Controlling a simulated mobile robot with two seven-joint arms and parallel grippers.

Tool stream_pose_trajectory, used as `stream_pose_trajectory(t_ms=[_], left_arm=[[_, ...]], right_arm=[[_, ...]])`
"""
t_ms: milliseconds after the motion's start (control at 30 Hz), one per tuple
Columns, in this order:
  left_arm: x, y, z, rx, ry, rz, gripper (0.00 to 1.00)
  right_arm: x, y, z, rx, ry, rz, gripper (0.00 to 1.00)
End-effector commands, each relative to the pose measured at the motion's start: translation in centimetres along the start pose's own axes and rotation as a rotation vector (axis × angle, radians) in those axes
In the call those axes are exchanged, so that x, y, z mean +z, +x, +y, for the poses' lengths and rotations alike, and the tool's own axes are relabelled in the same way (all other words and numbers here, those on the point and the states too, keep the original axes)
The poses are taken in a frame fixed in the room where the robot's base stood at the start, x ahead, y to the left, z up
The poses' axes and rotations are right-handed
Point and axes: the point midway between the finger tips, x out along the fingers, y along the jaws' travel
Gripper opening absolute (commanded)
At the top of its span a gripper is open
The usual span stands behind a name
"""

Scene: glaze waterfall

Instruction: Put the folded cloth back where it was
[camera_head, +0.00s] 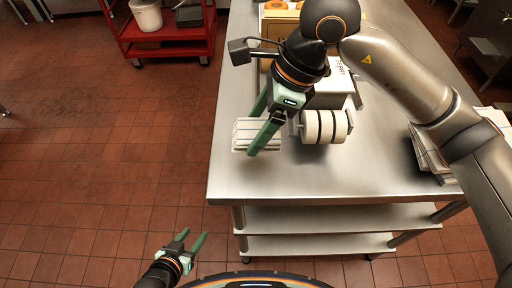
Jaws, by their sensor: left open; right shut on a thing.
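The folded cloth (243,134) is a small white layered stack at the left side of the steel table (330,180). My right gripper (256,132) reaches down from the upper right, its green fingers shut on the cloth and partly hiding it. I cannot tell whether the cloth touches the tabletop or hangs just above it. My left gripper (191,244) is open and empty, low in the view, over the tiled floor left of the table.
A white roller machine (325,126) stands close to the right of the cloth. A cardboard box (268,58) is behind my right arm. A stack of papers or boards (428,155) lies at the table's right. A red cart (168,38) stands at the back left. The table's front is clear.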

Motion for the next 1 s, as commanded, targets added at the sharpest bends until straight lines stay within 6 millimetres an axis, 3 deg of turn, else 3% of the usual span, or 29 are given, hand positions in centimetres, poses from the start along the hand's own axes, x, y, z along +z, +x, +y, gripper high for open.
stream_pose_trajectory(t_ms=[200, 633, 1000], left_arm=[[0.5, -0.5, 0.1, 0.001, -0.002, -0.015, 0.5], [0.3, -0.8, 0.2, 0.001, -0.003, -0.017, 0.5], [0.3, -0.5, 0.1, 0.001, -0.002, -0.014, 0.5]], right_arm=[[-1.7, 3.8, 0.1, 0.006, 0.002, 0.003, 0.24], [-3.5, 8.2, 0.1, 0.006, 0.002, 0.002, 0.24], [-3.8, 9.0, 0.0, 0.001, -0.001, 0.002, 0.24]])
